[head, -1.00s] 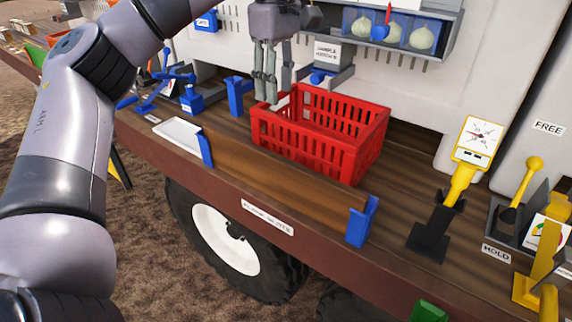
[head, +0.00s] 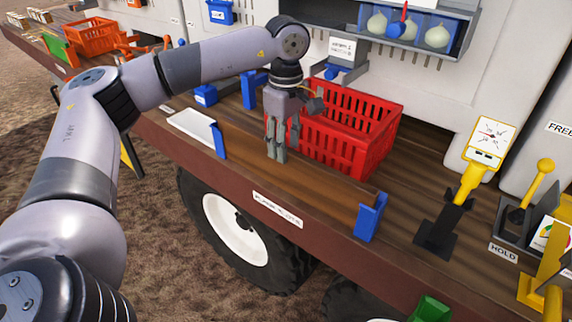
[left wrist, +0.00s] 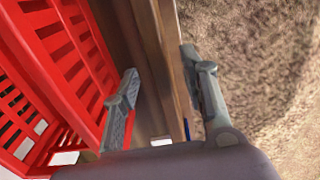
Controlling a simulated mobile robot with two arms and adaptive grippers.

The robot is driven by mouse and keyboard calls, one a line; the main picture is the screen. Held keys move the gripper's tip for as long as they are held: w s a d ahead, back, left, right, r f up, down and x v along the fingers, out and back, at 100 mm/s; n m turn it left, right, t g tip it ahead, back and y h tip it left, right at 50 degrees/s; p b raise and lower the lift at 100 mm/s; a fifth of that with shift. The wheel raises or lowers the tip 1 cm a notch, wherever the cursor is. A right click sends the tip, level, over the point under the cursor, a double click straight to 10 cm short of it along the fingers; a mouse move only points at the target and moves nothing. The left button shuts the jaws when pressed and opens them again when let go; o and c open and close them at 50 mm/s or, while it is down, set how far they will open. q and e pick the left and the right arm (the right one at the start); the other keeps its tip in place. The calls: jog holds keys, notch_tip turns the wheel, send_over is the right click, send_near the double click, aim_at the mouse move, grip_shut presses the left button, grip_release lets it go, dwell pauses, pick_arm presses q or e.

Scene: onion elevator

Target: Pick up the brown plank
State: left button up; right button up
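The brown plank (head: 320,178) stands on edge along the front of the wooden deck, held between two blue brackets, the left one (head: 218,140) and the right one (head: 370,217). My left gripper (head: 276,155) points down at the plank, about midway along it. In the left wrist view my left gripper (left wrist: 158,64) is open, with one finger on each side of the plank (left wrist: 166,55). I cannot tell whether either finger touches it. My right gripper is not in view.
A red crate (head: 345,163) stands just behind the plank, close to my left gripper's inner finger. A white tray (head: 190,125) lies left of the plank. A yellow lever with a gauge (head: 487,140) stands to the right. Open ground lies in front of the deck.

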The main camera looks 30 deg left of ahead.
aim_at(286, 169)
pick_arm(q)
jog(key=shift+f, duration=1.2)
jog(key=shift+c, duration=0.6)
grip_shut()
jog(key=shift+r, duration=0.15)
